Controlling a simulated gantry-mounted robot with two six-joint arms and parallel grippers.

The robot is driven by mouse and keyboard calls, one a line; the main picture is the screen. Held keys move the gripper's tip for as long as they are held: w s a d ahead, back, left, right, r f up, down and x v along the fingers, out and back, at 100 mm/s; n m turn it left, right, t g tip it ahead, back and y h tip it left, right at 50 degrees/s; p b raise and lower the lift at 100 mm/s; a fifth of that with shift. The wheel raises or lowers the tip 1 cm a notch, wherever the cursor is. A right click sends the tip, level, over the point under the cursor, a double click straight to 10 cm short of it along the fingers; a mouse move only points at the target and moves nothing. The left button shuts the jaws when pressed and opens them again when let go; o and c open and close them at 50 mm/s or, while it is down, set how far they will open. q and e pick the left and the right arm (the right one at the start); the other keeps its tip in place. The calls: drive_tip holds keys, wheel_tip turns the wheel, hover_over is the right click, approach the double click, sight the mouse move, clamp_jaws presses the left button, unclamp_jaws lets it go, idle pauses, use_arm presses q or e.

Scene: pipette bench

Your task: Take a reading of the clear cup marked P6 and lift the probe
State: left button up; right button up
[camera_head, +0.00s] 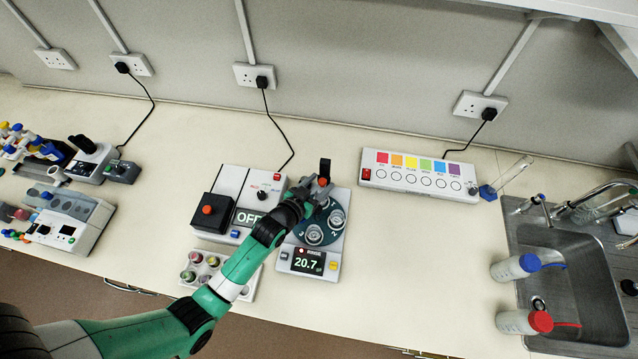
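A grey instrument (318,274) stands mid-bench with a dark teal turntable (331,240) carrying clear round cups (314,235). Numerals 2 and 3 show by the cups; I cannot make out a P6 mark. Its screen (307,262) reads 20.7. A black upright part (325,168) rises at its back, perhaps the probe's mount; the probe itself is not clearly seen. My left gripper (319,186) is over the back of the turntable, close to this black part, and its arm covers the left side. Whether its fingers are open or shut is not clear. My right gripper is not in view.
A box with a black and red button (207,211) and an OFF display stands left of the instrument. A rack of small pots (203,268) lies in front. A coloured-label strip (419,175) and a sink (583,290) are to the right. Bench between is clear.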

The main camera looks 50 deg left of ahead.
use_arm(q)
clamp_jaws()
idle(1.2)
